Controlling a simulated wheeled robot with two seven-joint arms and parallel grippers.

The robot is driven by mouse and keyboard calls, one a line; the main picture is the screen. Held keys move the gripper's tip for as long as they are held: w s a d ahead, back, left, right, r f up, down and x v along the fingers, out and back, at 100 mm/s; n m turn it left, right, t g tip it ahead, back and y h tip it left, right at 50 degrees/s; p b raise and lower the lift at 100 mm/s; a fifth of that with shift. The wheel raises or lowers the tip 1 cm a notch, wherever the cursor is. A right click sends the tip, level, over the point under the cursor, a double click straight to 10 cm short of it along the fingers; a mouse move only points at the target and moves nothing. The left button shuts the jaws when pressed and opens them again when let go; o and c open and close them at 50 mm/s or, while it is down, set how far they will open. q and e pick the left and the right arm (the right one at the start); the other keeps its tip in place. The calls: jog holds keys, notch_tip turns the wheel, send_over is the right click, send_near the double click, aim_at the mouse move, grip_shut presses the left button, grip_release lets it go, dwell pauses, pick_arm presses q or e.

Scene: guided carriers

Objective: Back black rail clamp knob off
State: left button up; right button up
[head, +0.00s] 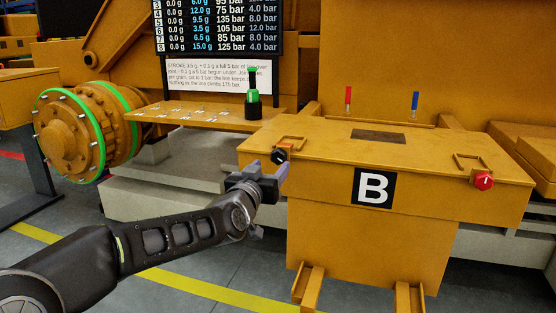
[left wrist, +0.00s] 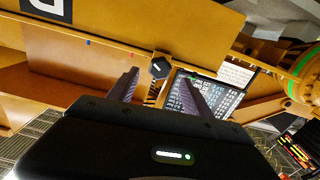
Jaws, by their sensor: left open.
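The black rail clamp knob (head: 279,156) sits on the left front of the orange carrier marked B (head: 345,180). In the left wrist view the knob (left wrist: 160,68) is a dark faceted knob with a small white mark, seen between and beyond the fingertips. My left gripper (head: 268,171) is open, with its fingers pointing at the knob from the lower left. The left wrist view shows the two fingers (left wrist: 160,84) apart with nothing between them at their tips; I cannot tell whether either touches the knob. My right gripper is not in view.
A red knob (head: 483,180) sits at the carrier's right front. Red (head: 348,98) and blue (head: 415,103) upright pieces stand at its back. A green-topped black bottle-like object (head: 252,95) stands on an orange shelf (head: 190,115). A green-ringed drum (head: 75,130) is at left.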

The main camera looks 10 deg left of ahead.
aim_at(278, 159)
pick_arm(q)
jog(key=w, duration=0.7)
jog(key=shift+w+d, duration=0.1)
jog(key=shift+d, duration=0.15)
grip_shut()
dwell(0.3)
